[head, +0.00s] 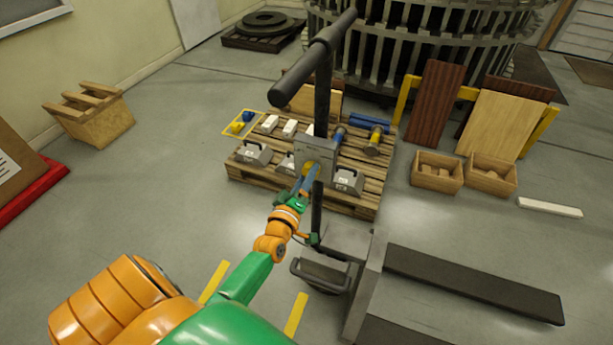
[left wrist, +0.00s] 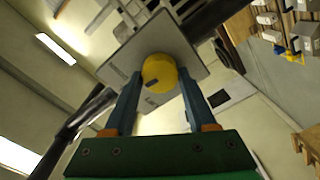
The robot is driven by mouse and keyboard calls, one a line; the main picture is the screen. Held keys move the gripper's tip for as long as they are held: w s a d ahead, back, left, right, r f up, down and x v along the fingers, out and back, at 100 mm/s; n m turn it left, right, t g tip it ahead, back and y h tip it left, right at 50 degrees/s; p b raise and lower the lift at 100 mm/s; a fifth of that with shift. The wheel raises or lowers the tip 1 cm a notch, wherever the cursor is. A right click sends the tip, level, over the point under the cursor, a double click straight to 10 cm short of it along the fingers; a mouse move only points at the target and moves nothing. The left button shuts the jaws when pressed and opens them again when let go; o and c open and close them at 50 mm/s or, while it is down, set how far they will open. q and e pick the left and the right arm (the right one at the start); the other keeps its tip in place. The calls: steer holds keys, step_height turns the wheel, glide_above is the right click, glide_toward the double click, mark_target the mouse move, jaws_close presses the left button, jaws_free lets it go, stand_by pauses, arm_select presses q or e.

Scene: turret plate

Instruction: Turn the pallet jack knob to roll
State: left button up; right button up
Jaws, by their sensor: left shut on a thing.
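The yellow knob (head: 306,168) sits on the grey plate (head: 318,148) fixed to the pallet jack's dark upright handle post (head: 323,95). In the left wrist view the round knob (left wrist: 160,72) is between my two blue fingers, with a small dark mark on its lower left. My left gripper (head: 312,179) is shut on the knob, and it also shows in the wrist view (left wrist: 160,85). The plate (left wrist: 128,62) shows behind the knob; its small lettering is too blurred to read. My right gripper is not in view.
A wooden pallet (head: 355,205) behind the jack holds grey weights (head: 348,181), blue and yellow parts and white blocks. Open wooden boxes (head: 436,173) and leaning boards stand to the right. A slatted crate (head: 90,114) stands at the left. Open floor lies between the crate and the pallet.

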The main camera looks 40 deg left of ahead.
arm_select(q)
steer(key=shift+n, duration=0.7)
steer(key=o, duration=1.4)
steer(key=shift+w, duration=0.1)
steer(key=v, duration=0.7)
